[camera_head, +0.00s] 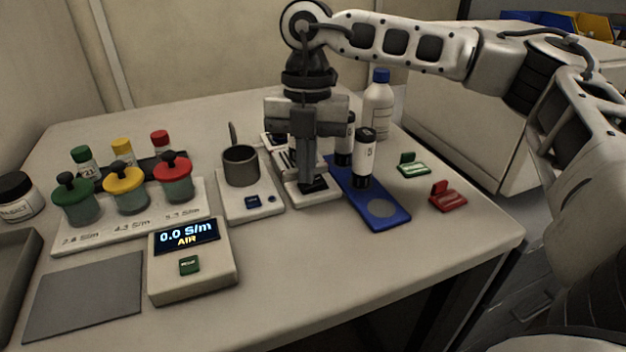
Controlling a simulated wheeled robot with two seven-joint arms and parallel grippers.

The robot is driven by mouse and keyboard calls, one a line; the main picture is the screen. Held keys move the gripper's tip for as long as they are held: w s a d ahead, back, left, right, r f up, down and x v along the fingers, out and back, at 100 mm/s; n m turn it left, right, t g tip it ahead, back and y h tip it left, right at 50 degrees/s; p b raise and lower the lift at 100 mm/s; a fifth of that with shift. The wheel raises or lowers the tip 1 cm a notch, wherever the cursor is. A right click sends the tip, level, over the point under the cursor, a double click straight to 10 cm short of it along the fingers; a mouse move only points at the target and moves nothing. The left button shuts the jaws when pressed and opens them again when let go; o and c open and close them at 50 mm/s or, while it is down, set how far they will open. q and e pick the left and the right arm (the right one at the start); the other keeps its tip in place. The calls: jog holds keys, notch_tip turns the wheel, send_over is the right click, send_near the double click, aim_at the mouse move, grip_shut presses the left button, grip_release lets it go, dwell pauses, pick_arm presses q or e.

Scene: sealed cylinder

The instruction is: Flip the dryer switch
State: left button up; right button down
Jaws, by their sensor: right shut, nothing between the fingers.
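My right gripper (305,184) points straight down with its fingers shut and empty. Its fingertips are at the black switch (318,184) on the front of a small white device (314,200), which looks like the dryer. I cannot tell whether the fingertips touch the switch or which way it is set. The gripper hides much of the device's rear part. My left gripper is not in view.
A blue tray (391,220) with black-capped vials stands close right of the gripper. A white unit with a grey cup (241,165) is close left. The table's front right is clear.

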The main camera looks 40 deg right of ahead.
notch_tip(320, 180, up, 7)
jog(key=p, duration=0.5)
jog(key=shift+f, duration=0.1)
dwell(0.6)
